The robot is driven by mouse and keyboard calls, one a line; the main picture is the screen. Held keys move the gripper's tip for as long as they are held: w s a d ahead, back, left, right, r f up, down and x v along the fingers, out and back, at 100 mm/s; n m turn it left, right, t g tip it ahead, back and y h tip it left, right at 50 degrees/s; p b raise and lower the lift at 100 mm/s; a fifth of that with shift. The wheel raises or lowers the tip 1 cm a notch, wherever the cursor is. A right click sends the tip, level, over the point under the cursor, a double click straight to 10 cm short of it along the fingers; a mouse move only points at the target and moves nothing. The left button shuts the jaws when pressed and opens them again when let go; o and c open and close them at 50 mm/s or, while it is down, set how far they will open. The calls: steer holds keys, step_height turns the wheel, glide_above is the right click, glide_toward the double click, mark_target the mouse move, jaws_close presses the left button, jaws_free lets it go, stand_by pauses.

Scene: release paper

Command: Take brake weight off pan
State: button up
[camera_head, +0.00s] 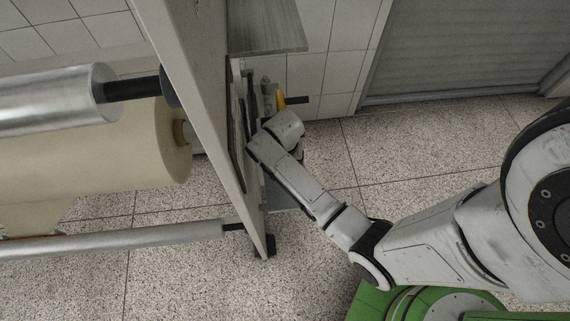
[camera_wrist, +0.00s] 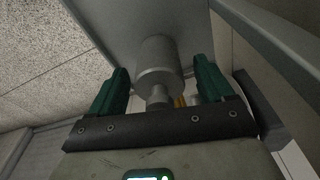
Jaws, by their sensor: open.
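A grey metal cylinder with a narrower neck, which looks like the brake weight (camera_wrist: 158,62), shows in the wrist view between my fingers. My gripper (camera_wrist: 162,68) is open, with one green finger on each side of the cylinder. I see gaps beside it, and cannot tell whether either finger touches it. A flat grey surface (camera_wrist: 110,18) lies behind the cylinder and may be the pan. In the head view my arm reaches to the side of the machine frame, and its forearm and wrist hide the gripper and most of the weight's surroundings.
The pale machine frame (camera_head: 205,100) stands close left of my wrist. A paper roll (camera_head: 95,155) and metal rollers (camera_head: 50,98) extend left from it. A yellow part (camera_head: 281,100) and a dark rod (camera_head: 297,100) sit just beyond my wrist. Speckled floor (camera_head: 420,150) is clear to the right.

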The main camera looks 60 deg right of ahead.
steer(key=shift+f, duration=0.35)
jaws_close()
stand_by(0.6)
